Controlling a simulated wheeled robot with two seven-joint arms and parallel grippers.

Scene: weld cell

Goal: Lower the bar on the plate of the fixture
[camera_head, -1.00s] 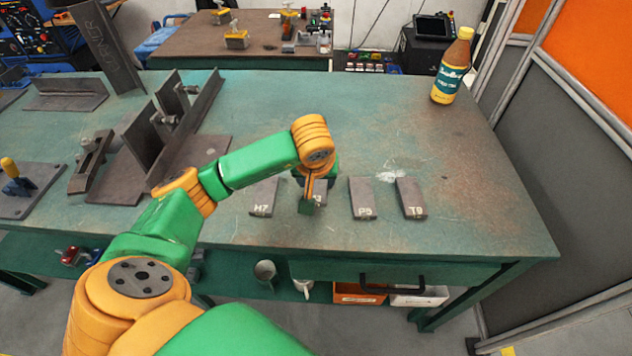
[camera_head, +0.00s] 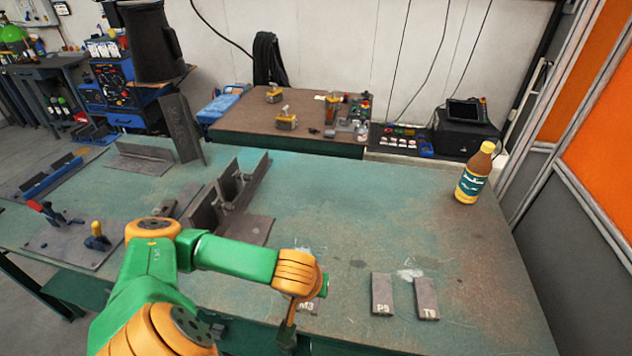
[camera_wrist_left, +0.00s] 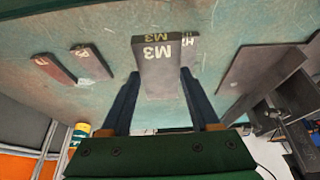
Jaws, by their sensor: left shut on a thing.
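My left gripper (camera_head: 289,335) is shut on the grey bar marked M3 (camera_head: 308,307). In the left wrist view the M3 bar (camera_wrist_left: 162,68) sits between the two fingers (camera_wrist_left: 162,98), label towards the camera. It partly covers the H7 bar (camera_wrist_left: 190,41). The height of M3 over the table is hard to tell. At the left of the green table lies a flat fixture plate (camera_head: 72,248) with a red-handled clamp (camera_head: 46,211) and a yellow-topped clamp (camera_head: 97,238). My arm stands between the plate and the bar. My right gripper is not seen.
The P9 bar (camera_head: 382,295) and T9 bar (camera_head: 427,298) lie at the right of M3. Upright steel plates (camera_head: 228,195) stand mid-table behind my arm. A yellow bottle (camera_head: 474,174) stands at the right edge. The table's back middle is clear.

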